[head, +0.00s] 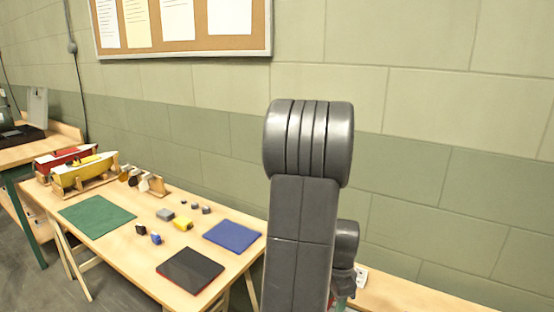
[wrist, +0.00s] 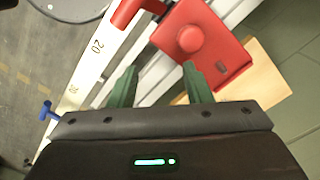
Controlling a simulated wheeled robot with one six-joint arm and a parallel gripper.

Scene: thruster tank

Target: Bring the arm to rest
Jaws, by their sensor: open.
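My gripper (wrist: 158,86) shows in the wrist view with its two green fingers apart and nothing between them. Beyond the fingertips is a red box with a round red knob (wrist: 202,57), on or beside pale slats. I cannot tell how far the fingers are from it. In the head view my grey arm stands upright at the centre right, in front of the wall; the gripper is hidden there.
A wooden table (head: 115,240) at left holds a green mat (head: 97,215), a blue mat (head: 232,236), a black mat (head: 190,271), a yellow boat hull (head: 85,172) and several small blocks. A pinboard (head: 262,50) hangs above. A white strip with numbers (wrist: 95,55) runs beside the red box.

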